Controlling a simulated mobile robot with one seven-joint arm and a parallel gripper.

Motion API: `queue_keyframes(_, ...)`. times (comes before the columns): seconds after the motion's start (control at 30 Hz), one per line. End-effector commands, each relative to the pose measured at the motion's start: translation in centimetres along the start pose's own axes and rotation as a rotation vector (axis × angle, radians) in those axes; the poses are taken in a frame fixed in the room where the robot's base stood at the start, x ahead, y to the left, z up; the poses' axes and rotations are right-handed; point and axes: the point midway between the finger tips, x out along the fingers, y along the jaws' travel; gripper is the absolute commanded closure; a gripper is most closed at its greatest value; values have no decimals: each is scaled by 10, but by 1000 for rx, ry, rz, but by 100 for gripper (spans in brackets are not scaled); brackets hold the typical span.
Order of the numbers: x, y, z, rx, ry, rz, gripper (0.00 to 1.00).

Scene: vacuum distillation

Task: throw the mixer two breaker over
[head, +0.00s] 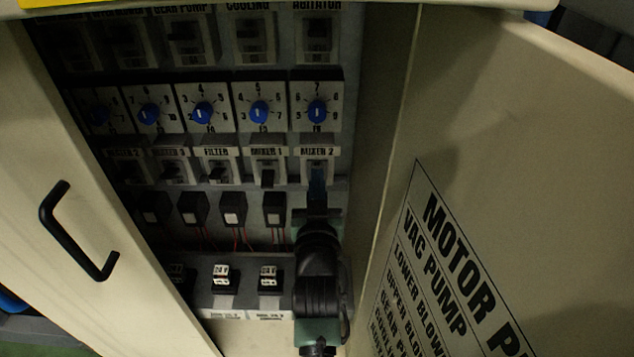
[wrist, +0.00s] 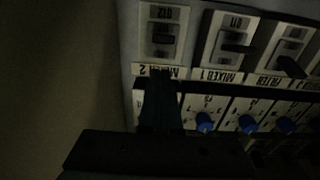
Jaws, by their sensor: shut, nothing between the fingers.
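The mixer 2 breaker (head: 317,166) is at the right end of the lower breaker row, under its MIXER 2 label (head: 317,152). My gripper (head: 317,182) is shut and empty, with its fingertips just below or in front of this breaker. Whether they touch it I cannot tell. In the wrist view, which shows the panel upside down, the breaker (wrist: 163,36) is in sight with a dark lever in its white frame. The shut fingers (wrist: 161,85) reach the label's edge there. The lever's position is hard to read in the dim light.
The mixer 1 breaker (head: 267,173) is close on the left, with the filter breaker (head: 217,170) beyond it. Blue-knobbed dials (head: 260,111) are above. The open cabinet door (head: 520,150) stands at right; another door panel with a black handle (head: 75,230) is at left.

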Motion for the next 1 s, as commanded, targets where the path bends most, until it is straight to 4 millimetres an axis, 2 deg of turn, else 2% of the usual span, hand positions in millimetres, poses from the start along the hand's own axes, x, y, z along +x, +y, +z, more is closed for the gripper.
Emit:
queue_keyframes(0.03,2,0,-17,0,0,0,100)
queue_keyframes(0.07,2,0,-22,0,0,0,100)
queue_keyframes(0.1,-8,0,-6,1,-9,0,100)
queue_keyframes(0.13,-14,0,-1,0,-9,0,100)
queue_keyframes(0.3,-45,0,17,1,-6,0,100)
queue_keyframes(0.5,-72,-1,35,1,-4,-1,100)
queue_keyframes(0.7,-83,-1,42,0,-1,-1,100)
queue_keyframes(1.0,-83,0,42,0,-1,0,100)
